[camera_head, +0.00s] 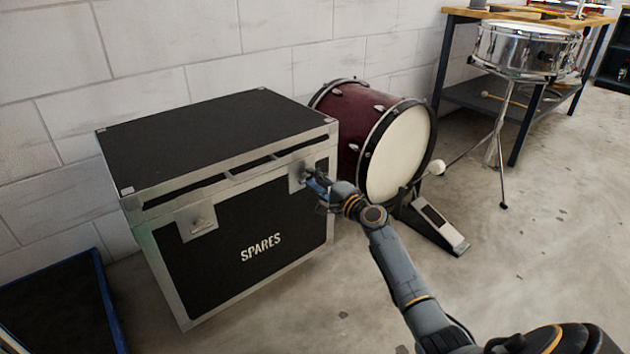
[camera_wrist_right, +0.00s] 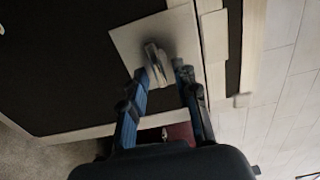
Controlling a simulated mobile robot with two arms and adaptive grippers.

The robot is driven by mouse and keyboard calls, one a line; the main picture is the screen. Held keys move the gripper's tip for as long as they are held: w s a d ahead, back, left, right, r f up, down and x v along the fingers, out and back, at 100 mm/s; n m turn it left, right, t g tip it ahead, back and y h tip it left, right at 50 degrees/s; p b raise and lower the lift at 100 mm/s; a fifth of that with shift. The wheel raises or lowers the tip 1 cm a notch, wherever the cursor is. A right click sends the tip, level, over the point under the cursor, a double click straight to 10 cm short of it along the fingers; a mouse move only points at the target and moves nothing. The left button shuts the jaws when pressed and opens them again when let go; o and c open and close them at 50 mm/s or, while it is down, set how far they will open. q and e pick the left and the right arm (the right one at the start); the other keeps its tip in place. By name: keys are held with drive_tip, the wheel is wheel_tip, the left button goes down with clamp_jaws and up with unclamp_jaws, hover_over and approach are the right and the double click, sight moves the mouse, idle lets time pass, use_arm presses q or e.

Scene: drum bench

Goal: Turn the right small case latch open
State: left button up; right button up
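The black case (camera_head: 215,255) with metal edges and the word SPARES stands on the floor against the wall. Its right latch (camera_head: 296,177) is on a metal plate at the upper right of the front, partly hidden by my right gripper. My right gripper (camera_head: 313,181) is at this latch. In the right wrist view, the latch's small tab (camera_wrist_right: 158,62) stands out from its plate, between the two blue fingertips (camera_wrist_right: 163,73). The fingers are apart, and whether either touches the tab is unclear. The case's left latch (camera_head: 198,220) is in plain view. My left gripper is not in view.
A dark red bass drum (camera_head: 399,155) with a pedal (camera_head: 440,226) stands close right of the case. Further right are a snare drum (camera_head: 524,52) on a stand and a workbench (camera_head: 490,14). A blue-edged dark panel (camera_head: 65,305) lies at lower left. The front floor is clear.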

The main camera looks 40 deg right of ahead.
drive_tip(key=shift+s, duration=0.15)
drive_tip(key=s, duration=1.1)
drive_tip(key=shift+s+d, duration=0.35)
drive_tip(key=shift+d, duration=0.1)
drive_tip(key=shift+s, duration=0.1)
